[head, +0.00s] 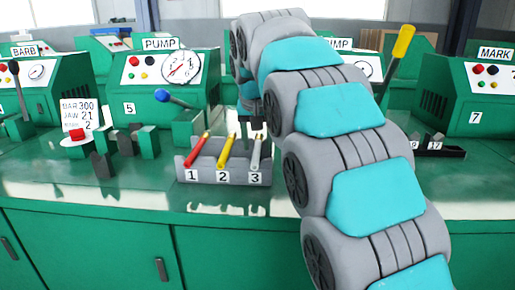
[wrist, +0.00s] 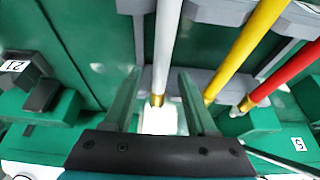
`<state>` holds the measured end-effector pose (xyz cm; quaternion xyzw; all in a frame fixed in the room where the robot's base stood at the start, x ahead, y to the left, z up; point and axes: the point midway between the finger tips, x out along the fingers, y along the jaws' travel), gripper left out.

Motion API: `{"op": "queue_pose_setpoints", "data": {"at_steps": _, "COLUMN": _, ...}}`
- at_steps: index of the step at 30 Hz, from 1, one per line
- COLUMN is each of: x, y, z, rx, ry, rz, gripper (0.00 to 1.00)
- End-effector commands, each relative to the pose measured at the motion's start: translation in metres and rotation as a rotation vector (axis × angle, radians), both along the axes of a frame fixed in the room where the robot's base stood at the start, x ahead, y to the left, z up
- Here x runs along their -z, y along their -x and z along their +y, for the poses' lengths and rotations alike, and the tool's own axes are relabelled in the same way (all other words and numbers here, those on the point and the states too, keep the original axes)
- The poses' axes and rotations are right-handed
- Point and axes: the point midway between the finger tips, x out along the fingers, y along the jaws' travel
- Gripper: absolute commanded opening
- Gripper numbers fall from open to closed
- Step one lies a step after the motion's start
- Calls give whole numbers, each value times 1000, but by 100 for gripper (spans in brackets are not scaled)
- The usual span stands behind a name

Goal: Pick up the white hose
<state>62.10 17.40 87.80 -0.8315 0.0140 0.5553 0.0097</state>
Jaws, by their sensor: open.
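The white hose (head: 256,152) leans in slot 3 of a grey numbered rack (head: 228,178) in the head view. In the wrist view the white hose (wrist: 166,48) shows as a pale tube with a brass-coloured end, lying between the two fingers in the picture. My gripper (wrist: 159,78) is open, with a finger on each side of the hose and visible gaps. In the head view my gripper (head: 257,124) is small and partly hidden by my arm, just above the white hose. I cannot tell how deep the hose sits between the fingers.
A yellow hose (head: 227,151) and a red hose (head: 201,147) stand close by in slots 2 and 1. Green machines (head: 165,88) stand behind the rack. Dark and green blocks (head: 126,144) are to the left. The green bench front (head: 110,200) is clear.

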Motion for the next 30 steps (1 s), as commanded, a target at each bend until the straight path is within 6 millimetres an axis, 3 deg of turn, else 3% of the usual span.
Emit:
{"op": "queue_pose_setpoints", "data": {"at_steps": 3, "x": 0, "y": 0, "z": 0, "rx": 0, "ry": 0, "rz": 0, "gripper": 55}}
{"op": "queue_pose_setpoints", "data": {"at_steps": 18, "x": 0, "y": 0, "z": 0, "rx": 0, "ry": 0, "rz": 0, "gripper": 0}}
{"op": "queue_pose_setpoints", "data": {"at_steps": 30, "x": 0, "y": 0, "z": 0, "rx": 0, "ry": 0, "rz": 0, "gripper": 0}}
